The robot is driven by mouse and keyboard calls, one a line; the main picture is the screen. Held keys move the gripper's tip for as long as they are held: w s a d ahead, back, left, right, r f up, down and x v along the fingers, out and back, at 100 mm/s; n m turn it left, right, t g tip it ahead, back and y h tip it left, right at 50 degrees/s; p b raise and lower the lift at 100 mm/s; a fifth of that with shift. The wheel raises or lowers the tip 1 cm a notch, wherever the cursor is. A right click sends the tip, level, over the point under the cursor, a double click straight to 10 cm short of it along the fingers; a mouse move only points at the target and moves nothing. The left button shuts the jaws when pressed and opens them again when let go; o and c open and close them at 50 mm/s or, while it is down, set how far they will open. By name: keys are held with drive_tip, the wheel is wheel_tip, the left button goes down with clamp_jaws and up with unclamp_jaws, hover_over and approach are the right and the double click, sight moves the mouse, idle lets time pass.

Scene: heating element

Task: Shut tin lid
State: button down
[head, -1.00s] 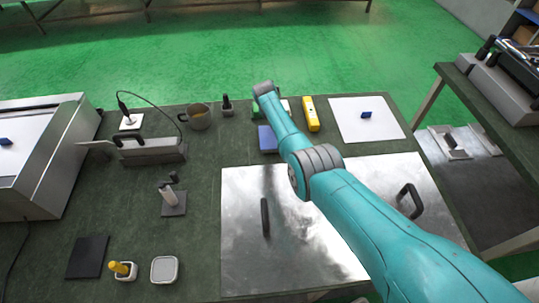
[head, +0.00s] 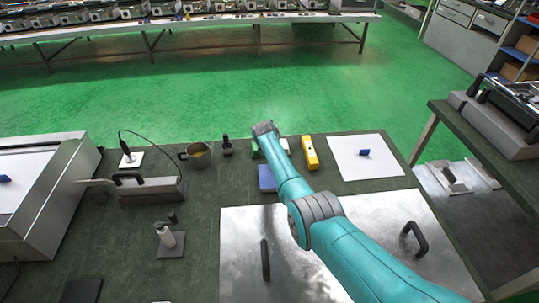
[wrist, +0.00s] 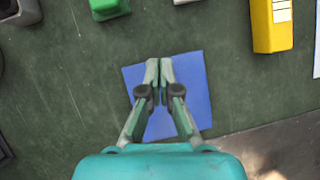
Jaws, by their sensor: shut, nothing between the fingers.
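My gripper (wrist: 159,78) is shut and empty in the wrist view, its fingertips together above a flat blue piece (wrist: 194,82). I cannot tell whether they touch it. The blue piece also shows in the head view (head: 267,178), beside my arm's end, which hides the fingers there. No tin or lid is clearly in view now. At the bottom edge of the head view only a pale sliver (head: 161,301) shows, where a small square white-topped container stood in the earlier frame.
A yellow device (head: 310,153) and a white sheet with a blue block (head: 344,170) lie right of my arm. A metal cup (head: 196,155) and a handled block (head: 150,189) stand left. Metal plates with black handles (head: 238,240) cover the front.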

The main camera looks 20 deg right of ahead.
drive_tip(key=v, duration=1)
drive_tip(key=shift+s+r, duration=0.25)
